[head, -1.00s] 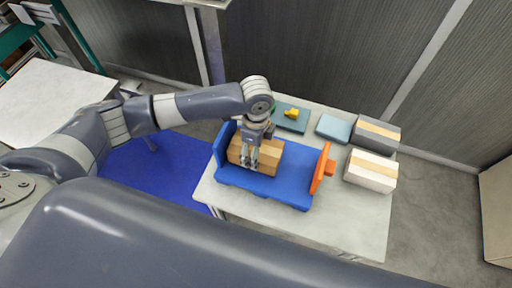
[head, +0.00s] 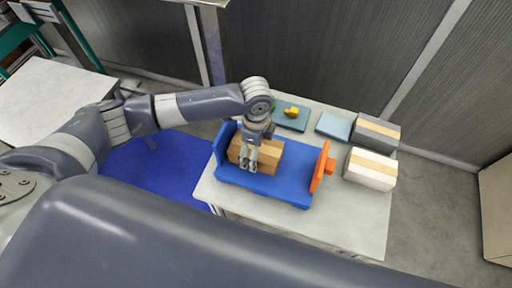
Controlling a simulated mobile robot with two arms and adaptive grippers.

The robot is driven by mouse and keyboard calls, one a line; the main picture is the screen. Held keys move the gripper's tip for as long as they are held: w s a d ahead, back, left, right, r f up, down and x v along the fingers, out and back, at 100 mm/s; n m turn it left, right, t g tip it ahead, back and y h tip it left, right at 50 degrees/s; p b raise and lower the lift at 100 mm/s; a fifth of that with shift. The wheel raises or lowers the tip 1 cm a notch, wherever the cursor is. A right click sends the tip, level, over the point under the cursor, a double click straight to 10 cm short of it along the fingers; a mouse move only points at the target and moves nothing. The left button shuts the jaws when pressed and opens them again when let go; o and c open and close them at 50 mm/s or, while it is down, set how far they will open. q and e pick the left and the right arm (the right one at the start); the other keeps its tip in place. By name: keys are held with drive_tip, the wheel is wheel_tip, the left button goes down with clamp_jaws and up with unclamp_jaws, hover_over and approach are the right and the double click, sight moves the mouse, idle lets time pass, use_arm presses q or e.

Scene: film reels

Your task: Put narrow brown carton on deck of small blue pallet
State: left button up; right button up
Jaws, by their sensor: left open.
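The narrow brown carton (head: 270,157) lies on the deck of the small blue pallet (head: 285,187), towards the pallet's left end. The pallet has a raised blue end on the left and an orange end piece (head: 321,168) on the right. My left gripper (head: 249,168) is open and points down at the left part of the carton. Its fingers hide some of the carton, and I cannot tell whether they touch it. My right gripper is not in view.
The pallet stands on a white table (head: 345,220). A white box (head: 370,168) and a grey box (head: 377,133) with tan bands are at the right. A light blue block (head: 333,127) and a teal tray (head: 290,117) with a yellow item (head: 291,112) are behind. The table's front is clear.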

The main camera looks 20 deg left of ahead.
use_arm(q)
wheel_tip(320, 180, up, 12)
drive_tip(key=b, duration=0.2)
idle(0.7)
